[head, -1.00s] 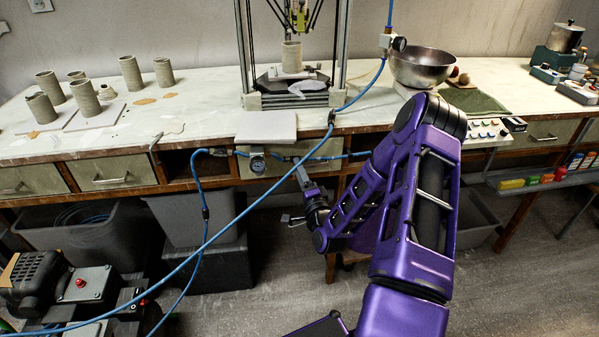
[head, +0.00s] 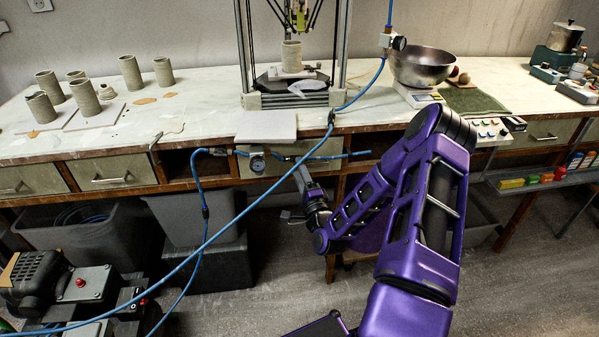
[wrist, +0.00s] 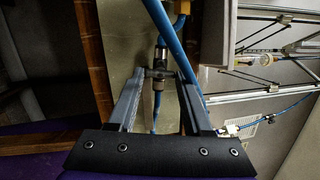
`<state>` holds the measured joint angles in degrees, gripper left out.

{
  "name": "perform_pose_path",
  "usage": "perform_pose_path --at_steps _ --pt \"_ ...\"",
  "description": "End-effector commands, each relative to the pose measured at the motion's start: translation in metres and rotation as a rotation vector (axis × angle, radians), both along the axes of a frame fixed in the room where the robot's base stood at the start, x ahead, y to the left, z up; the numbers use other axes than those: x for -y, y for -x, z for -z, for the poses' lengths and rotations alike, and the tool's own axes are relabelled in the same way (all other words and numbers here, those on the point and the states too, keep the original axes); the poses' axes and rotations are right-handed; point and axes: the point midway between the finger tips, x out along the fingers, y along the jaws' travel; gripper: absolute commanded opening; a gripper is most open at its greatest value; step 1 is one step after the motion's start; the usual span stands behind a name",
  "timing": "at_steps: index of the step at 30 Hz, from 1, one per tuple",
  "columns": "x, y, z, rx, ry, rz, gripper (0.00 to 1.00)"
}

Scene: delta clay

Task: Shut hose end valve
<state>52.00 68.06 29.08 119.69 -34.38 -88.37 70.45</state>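In the head view my gripper (head: 298,170) is at the table's front edge, just below the hose line. The valve is small there and partly hard to make out near my fingertips.
A grey slab (head: 266,126) overhangs the table edge above. A loose blue hose (head: 225,232) crosses in front of the table. Grey bins (head: 190,218) stand below.

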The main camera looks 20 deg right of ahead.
Motion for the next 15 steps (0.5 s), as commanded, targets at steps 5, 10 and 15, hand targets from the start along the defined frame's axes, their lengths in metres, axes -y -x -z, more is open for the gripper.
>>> perform_pose_path --at_steps 5,10,15 --pt "-0.0004 0.0003 0.0005 -0.001 0.0 -0.001 0.8" --pt "-0.0002 0.0001 0.0002 -0.001 0.0 0.0 0.8" --pt "-0.0003 0.0027 0.0008 -0.001 0.001 0.0 0.8"
